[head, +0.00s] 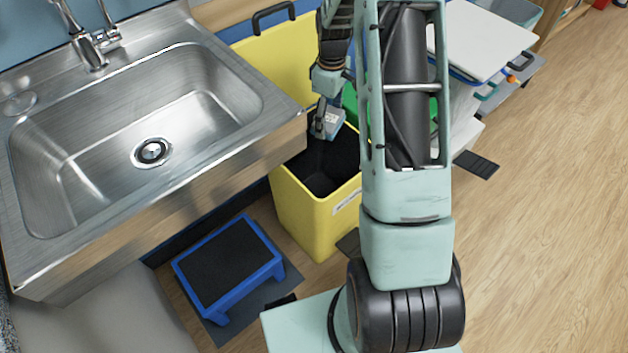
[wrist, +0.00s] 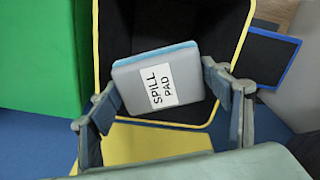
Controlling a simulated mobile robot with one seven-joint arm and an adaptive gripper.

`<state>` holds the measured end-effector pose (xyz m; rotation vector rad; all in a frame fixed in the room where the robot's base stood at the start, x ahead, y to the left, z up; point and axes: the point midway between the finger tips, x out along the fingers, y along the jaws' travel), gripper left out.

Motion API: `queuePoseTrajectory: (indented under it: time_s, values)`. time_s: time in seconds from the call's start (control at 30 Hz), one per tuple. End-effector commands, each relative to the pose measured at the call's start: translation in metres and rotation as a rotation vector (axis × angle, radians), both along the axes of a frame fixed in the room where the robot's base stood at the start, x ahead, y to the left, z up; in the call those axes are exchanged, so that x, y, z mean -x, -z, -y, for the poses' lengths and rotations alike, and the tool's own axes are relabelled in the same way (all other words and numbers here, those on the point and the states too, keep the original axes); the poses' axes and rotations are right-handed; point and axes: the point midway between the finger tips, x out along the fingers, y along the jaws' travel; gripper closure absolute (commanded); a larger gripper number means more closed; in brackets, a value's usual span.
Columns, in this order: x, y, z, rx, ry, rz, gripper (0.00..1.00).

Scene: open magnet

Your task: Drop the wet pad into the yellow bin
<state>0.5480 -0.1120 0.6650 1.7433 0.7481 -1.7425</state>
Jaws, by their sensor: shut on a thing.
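The wet pad is a grey and blue block with a "SPILL PAD" label (wrist: 170,85), seen in the wrist view between my fingers. In the head view the pad (head: 334,121) shows at the end of my arm. My gripper (wrist: 172,97) is shut on the pad and holds it over the opening of the yellow bin (head: 313,216). The bin's yellow rim (wrist: 240,45) surrounds the pad in the wrist view.
A steel sink (head: 205,165) stands left of the bin, its edge close to the opening. A blue step stool (head: 228,262) with a dark top is on the floor in front. A green thing (wrist: 35,55) stands beside the bin.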

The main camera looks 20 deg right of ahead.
Motion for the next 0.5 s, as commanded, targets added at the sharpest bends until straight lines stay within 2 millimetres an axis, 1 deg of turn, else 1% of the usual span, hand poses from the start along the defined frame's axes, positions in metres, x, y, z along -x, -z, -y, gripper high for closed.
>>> queuePoseTrajectory:
  time_s: [0.03, 0.3, 0.4, 0.5]
  values:
    - [0.0, 0.009, 0.0, 0.0, 0.0, -0.001, 0.51]
    - [0.0, 0.041, 0.0, 0.0, 0.0, -0.001, 0.51]
    - [0.0, 0.049, 0.0, 0.0, 0.0, 0.0, 0.51]
    - [0.0, 0.052, 0.0, 0.0, 0.0, 0.0, 0.51]
